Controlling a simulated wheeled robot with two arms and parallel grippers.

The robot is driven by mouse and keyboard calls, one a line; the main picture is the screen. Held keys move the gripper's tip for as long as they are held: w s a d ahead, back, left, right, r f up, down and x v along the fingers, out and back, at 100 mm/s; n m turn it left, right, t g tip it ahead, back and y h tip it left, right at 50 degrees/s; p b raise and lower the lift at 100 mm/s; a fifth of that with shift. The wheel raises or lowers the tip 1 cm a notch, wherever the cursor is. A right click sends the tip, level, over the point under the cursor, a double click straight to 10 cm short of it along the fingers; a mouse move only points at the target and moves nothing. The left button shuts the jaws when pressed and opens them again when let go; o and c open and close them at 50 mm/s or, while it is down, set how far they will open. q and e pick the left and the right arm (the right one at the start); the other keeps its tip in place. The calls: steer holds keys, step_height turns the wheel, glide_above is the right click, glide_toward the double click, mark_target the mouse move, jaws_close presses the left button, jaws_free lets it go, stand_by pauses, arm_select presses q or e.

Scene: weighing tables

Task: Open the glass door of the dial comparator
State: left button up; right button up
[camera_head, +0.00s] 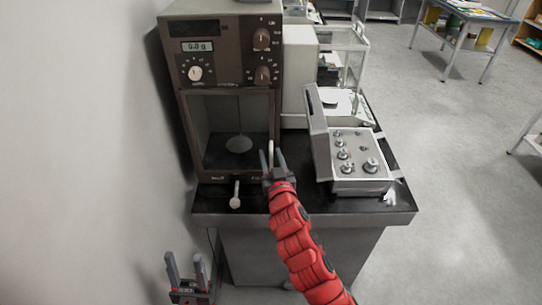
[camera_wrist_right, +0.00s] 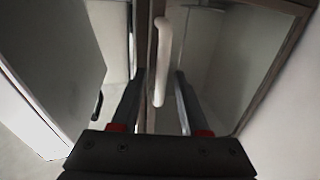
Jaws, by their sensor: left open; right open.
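The dial comparator (camera_head: 222,75) is a tall brown cabinet at the back left of the table, with a small display and several knobs. Its glass door (camera_head: 215,120) covers the lower chamber and looks closed; a round pan shows behind it. The pale upright door handle (camera_head: 271,150) is at the door's right edge. My right gripper (camera_head: 270,160) is open at the handle. In the right wrist view the handle (camera_wrist_right: 163,62) stands between the two open fingers (camera_wrist_right: 158,95), not visibly clamped. My left gripper (camera_head: 187,270) is open and empty, low at the left, away from the comparator.
A white-tipped lever (camera_head: 235,195) sticks out below the chamber. The wall (camera_head: 90,130) is close on the left.

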jaws_close()
stand_by(1.4)
